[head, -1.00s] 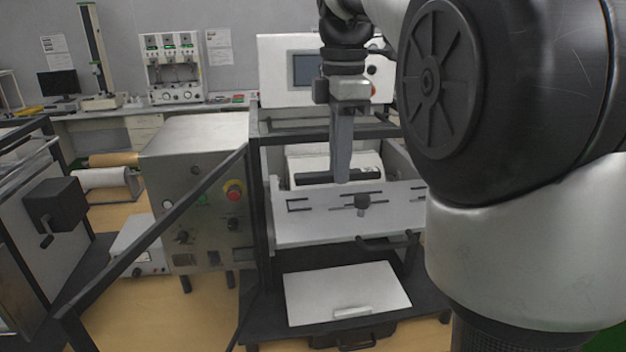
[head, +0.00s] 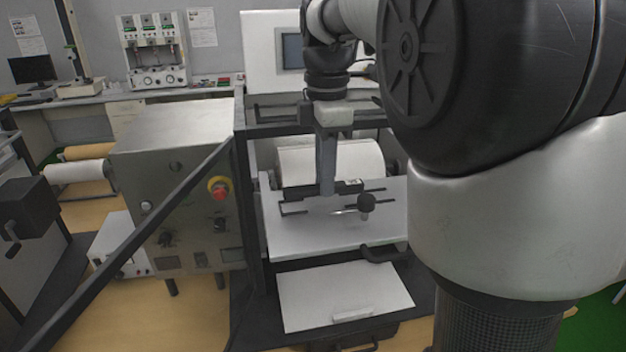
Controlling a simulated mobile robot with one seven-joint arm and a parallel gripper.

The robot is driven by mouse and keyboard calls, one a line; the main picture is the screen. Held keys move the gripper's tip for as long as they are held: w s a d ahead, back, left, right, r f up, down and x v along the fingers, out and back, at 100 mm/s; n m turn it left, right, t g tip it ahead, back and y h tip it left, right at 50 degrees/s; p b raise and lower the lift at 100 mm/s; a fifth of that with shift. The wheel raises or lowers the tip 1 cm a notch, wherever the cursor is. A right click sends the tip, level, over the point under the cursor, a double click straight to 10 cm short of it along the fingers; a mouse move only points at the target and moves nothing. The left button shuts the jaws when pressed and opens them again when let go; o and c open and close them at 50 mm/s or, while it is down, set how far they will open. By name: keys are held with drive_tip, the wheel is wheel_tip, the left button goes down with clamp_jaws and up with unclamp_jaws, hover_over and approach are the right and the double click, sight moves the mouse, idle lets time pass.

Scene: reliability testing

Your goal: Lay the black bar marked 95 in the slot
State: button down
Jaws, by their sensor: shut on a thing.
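My gripper (head: 327,190) points straight down in the head view and is shut on a black bar (head: 299,192). The bar lies roughly level across the picture, with a small pale label near its right end (head: 352,185). The label is too small to read. The bar is at the back edge of a white plate (head: 320,237), in front of a white roll. Dark slot outlines (head: 290,209) show on the plate, just in front of the bar. The fingers hide the middle of the bar and part of the outlines. I cannot tell whether the bar touches the plate.
The white roll (head: 320,162) is close behind the bar. Dark frame posts (head: 250,200) stand at the left. A black handle (head: 383,252) and a white lid (head: 345,297) are below the plate.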

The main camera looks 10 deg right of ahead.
drive_tip(key=shift+f, duration=1.15)
drive_tip(key=shift+f, duration=0.2)
drive_tip(key=c, duration=1.7)
unclamp_jaws()
drive_tip(key=shift+o, duration=0.2)
drive_tip(key=shift+r, duration=0.15)
wheel_tip(320, 180, up, 12)
drive_tip(key=p, duration=0.1)
